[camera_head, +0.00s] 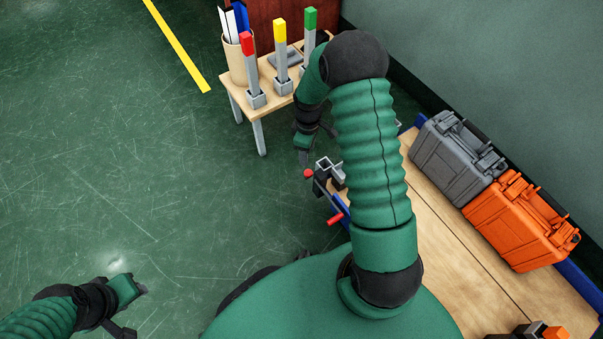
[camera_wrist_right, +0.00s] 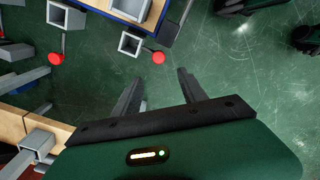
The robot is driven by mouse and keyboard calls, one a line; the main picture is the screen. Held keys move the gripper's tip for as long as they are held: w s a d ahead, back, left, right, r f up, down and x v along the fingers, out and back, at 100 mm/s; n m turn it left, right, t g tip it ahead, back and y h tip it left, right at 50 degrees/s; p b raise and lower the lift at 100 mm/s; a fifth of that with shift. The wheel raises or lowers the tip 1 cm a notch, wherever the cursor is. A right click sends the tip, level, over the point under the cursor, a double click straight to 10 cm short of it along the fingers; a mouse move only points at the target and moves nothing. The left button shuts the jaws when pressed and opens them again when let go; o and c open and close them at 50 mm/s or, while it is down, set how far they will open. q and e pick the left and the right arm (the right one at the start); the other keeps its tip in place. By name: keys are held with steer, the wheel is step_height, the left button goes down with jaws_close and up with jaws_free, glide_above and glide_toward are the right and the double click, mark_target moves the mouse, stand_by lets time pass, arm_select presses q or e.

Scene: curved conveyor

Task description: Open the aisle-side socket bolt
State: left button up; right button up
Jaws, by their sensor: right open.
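Grey square sockets (camera_head: 325,165) sit at the left edge of the wooden bench in the head view, partly behind my right arm. A red ball knob (camera_head: 308,173) and a red handle (camera_head: 334,219) stick out beside them. In the right wrist view, two sockets (camera_wrist_right: 130,43) show at the top left, with red-knobbed bolts (camera_wrist_right: 158,57) beside them. I cannot tell which is the aisle-side bolt. My right gripper (camera_head: 303,160) is open and empty, just above the knob in the head picture; its fingers (camera_wrist_right: 160,85) point toward bare floor. My left gripper (camera_head: 140,290) hangs low left, its jaws unclear.
A small table (camera_head: 232,92) holds red-, yellow- and green-topped posts (camera_head: 280,55) and a tan cup. Grey (camera_head: 450,150) and orange (camera_head: 515,220) cases stand on the bench (camera_head: 480,275). The green floor (camera_head: 150,170) at left is clear, with a yellow line.

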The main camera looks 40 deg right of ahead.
steer(key=f+b, duration=0.2)
steer(key=f, duration=0.3)
steer(key=f+b, duration=0.3)
steer(key=f, duration=0.3)
steer(key=shift+d+f+b, duration=0.2)
steer(key=shift+f+b, duration=0.05)
steer(key=shift+b, duration=0.05)
steer(key=shift+f, duration=0.5)
jaws_close()
steer(key=shift+r, duration=0.1)
